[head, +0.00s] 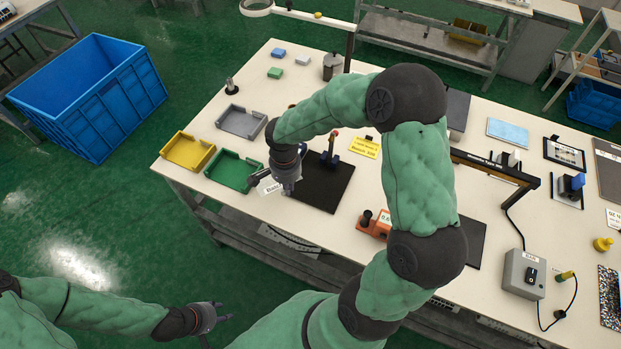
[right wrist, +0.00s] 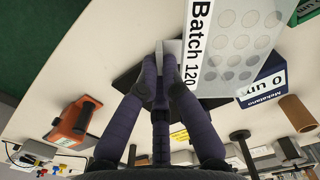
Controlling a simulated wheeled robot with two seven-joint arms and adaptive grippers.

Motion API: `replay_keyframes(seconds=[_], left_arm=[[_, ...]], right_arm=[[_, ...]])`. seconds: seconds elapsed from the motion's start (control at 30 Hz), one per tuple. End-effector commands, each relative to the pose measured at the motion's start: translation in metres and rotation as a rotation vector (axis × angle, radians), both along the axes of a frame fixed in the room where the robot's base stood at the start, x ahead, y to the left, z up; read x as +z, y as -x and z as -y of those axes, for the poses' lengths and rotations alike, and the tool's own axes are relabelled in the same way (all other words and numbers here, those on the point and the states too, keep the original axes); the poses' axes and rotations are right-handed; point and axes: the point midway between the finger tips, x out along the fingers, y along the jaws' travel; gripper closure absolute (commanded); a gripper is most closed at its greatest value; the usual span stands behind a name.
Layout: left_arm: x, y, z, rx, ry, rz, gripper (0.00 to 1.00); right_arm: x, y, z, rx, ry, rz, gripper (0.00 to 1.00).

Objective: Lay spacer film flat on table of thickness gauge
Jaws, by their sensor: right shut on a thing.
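My right gripper (head: 287,186) is shut on the spacer film near the front left of the bench. In the right wrist view the fingertips (right wrist: 163,70) pinch the edge of the film (right wrist: 222,78), a pale translucent sheet with rows of round holes and a "Batch 120" label. In the head view only the film's white label end (head: 268,187) shows clearly. My left gripper (head: 226,311) is open and empty, off the bench.
A black mat (head: 333,195) lies under the right gripper. Green (head: 232,184), grey (head: 262,123) and yellow (head: 170,160) trays stand left of it. A yellow note (head: 366,148) and an orange device (head: 374,225) stand right. My right arm hides the bench's middle.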

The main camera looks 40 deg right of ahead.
Motion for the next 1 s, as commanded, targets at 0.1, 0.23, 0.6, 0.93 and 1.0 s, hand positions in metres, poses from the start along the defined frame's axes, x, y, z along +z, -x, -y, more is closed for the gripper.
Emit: replay_keyframes(seconds=[0.1,0.23,0.6,0.93,1.0], left_arm=[[0.007,0.000,0.000,0.000,0.000,0.000,0.60],[0.011,0.000,0.000,0.000,0.000,0.000,0.60],[0.016,0.000,0.000,0.000,0.000,0.001,0.60],[0.015,0.000,0.000,0.000,0.000,0.001,0.60],[0.015,0.000,0.000,0.000,0.000,0.001,0.60]], right_arm=[[0.009,0.012,0.018,-0.267,0.002,-0.001,1.00],[0.015,0.024,0.033,-0.539,0.005,-0.001,1.00],[0.022,0.042,0.052,-0.922,0.009,-0.001,1.00],[0.022,0.042,0.053,-0.930,0.009,-0.002,1.00],[0.022,0.042,0.053,-0.931,0.009,-0.001,1.00]])
